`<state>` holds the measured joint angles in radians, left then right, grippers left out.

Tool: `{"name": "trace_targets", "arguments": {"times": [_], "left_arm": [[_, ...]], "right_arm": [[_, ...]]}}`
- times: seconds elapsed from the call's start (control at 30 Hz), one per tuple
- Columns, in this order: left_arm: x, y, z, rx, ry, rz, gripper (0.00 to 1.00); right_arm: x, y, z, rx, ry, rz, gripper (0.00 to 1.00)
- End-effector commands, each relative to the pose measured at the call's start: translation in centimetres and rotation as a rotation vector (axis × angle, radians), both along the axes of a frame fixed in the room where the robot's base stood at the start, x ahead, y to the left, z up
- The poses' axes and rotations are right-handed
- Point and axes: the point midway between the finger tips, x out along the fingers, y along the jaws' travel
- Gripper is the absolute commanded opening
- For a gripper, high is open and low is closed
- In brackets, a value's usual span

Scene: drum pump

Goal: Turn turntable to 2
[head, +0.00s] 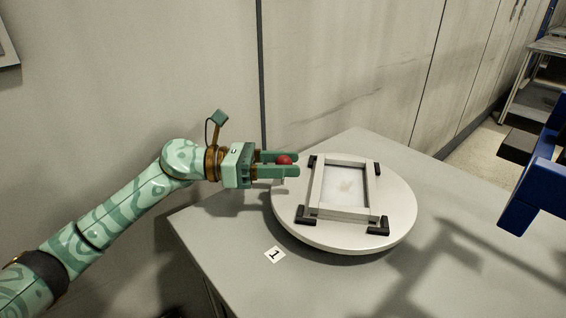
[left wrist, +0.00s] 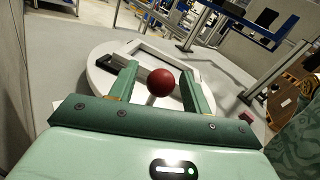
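The turntable (head: 400,215) is a round white disc on the grey table, with a rectangular frame (head: 315,190) with dark corner pieces on top. It also shows in the left wrist view (left wrist: 98,77). A red ball knob (head: 285,160) is at its left edge. My left gripper (head: 282,164) is open, with one finger on each side of the knob. In the left wrist view the knob (left wrist: 161,82) sits between the fingers with a gap on both sides. A tag marked 1 (head: 275,254) lies on the table in front of the disc. No tag marked 2 is visible. My right gripper is not in view.
Pale cabinet panels (head: 350,70) stand close behind the table. A blue structure (head: 535,190) stands at the right edge. A metal rack (head: 545,75) is at the far right. The table top (head: 460,245) right of the disc is clear.

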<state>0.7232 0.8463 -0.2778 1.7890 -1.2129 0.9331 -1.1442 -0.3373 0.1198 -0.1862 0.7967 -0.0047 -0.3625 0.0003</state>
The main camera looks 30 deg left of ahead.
Motion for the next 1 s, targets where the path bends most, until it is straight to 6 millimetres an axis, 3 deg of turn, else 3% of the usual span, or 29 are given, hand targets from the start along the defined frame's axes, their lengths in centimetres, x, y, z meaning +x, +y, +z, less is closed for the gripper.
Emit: {"name": "trace_targets", "arguments": {"times": [0.17,0.3,0.57,0.8,1.0], "left_arm": [[0.0,0.0,1.3,0.001,-0.004,0.0,0.48],[-0.5,-0.1,4.4,0.003,-0.008,-0.001,0.48],[-5.4,-1.9,10.4,0.003,-0.009,-0.001,0.48],[-10.6,-3.9,12.3,0.002,-0.003,-0.001,0.48],[-12.7,-4.7,13.0,0.001,0.0,0.0,0.48]], "right_arm": [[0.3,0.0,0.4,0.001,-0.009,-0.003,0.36],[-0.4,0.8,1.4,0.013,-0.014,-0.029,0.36],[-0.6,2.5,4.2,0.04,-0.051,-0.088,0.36],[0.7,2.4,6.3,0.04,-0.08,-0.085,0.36],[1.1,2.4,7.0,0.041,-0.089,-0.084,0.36]]}}
